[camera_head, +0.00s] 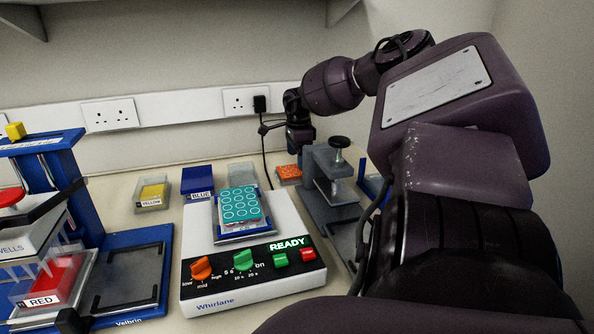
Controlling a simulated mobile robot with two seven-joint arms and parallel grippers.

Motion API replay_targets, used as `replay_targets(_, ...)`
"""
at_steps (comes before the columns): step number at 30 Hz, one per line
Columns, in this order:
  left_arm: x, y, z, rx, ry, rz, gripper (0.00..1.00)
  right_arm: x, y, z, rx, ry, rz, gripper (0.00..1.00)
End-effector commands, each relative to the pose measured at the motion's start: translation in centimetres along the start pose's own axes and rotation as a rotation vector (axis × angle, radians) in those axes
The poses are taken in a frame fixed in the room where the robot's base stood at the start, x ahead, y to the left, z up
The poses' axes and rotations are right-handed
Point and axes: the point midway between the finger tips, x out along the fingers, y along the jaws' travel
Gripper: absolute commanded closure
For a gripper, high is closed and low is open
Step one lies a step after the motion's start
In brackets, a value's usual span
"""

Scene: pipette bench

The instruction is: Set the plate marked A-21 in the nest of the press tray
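My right arm reaches in from the right, and its gripper (299,140) is at the back, small and dark, above and beside an orange plate (288,172). I cannot tell whether its fingers are open or whether they touch the plate. A teal plate with ring marks (240,205) sits on top of the white shaker. No A-21 mark is legible on either plate. A grey press (325,165) with a black knob stands right of the shaker. Its flat tray (346,240) is partly hidden by my arm, and I cannot make out the nest.
The white shaker (215,285) with knobs and a lit READY sign fills the middle front. A blue pipette stand (80,190) with a red tub (58,280) is at left. A yellow tub (153,194) and blue box (198,180) stand behind. A cable hangs near the gripper.

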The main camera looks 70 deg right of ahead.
Motion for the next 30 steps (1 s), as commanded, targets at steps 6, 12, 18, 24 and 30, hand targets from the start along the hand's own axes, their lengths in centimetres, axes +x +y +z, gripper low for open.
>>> replay_targets(6, 0.3, 0.1, 0.8, -0.001, -0.011, 0.001, 0.57, 3.0, 0.0, 0.2, 0.000, 0.002, 0.005, 0.00)
replay_targets(12, 0.6, 0.2, 0.4, -0.006, -0.003, 0.001, 0.57, 4.8, 0.0, 0.2, 0.000, 0.001, 0.002, 0.00)
replay_targets(18, 0.7, 0.4, -0.4, -0.012, 0.012, 0.001, 0.57, 4.7, 0.0, 0.2, 0.000, -0.001, 0.000, 0.00)
replay_targets(24, 0.7, 0.3, -0.2, -0.012, 0.009, 0.000, 0.57, 4.7, 0.0, 0.2, 0.000, -0.001, 0.001, 0.31)
replay_targets(30, 0.5, 0.2, 0.5, -0.008, -0.005, 0.000, 0.57, 4.7, 0.0, 0.2, 0.000, 0.000, 0.000, 0.37)
